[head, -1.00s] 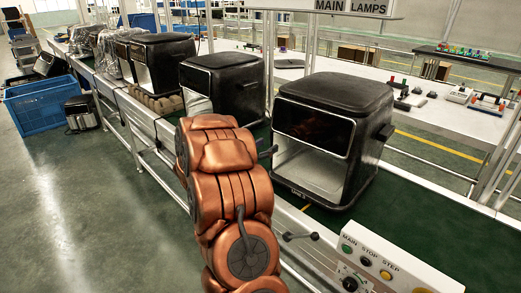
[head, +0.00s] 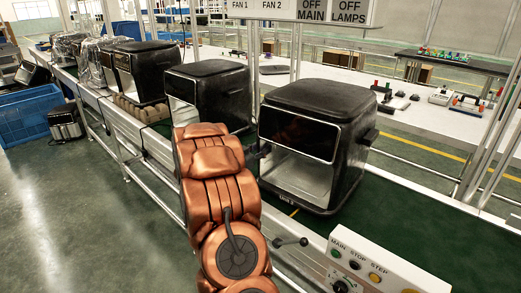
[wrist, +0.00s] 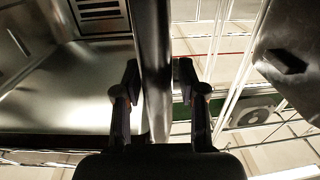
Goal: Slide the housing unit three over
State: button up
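The housing unit nearest me (head: 318,140) is a black, open-fronted box with a dark front panel and a bright metal interior. It stands upright on the green belt, its small label too blurred to read surely. A similar black housing (head: 208,95) stands to its left with a gap between. In the wrist view my gripper (wrist: 158,85) has one finger on each side of a metal side wall (wrist: 155,45), with a housing interior to the left. The fingers are very close to the wall; I cannot tell whether they press it.
A control panel (head: 400,284) with coloured buttons and a lever (head: 290,242) are on the near side, at the lower right. More housings (head: 140,68) stand farther along the line. The belt (head: 420,222) is clear to the right. Blue crates (head: 22,118) stand on the floor at left.

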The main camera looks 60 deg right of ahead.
grip_shut()
jog(key=shift+s, duration=0.1)
dwell(0.4)
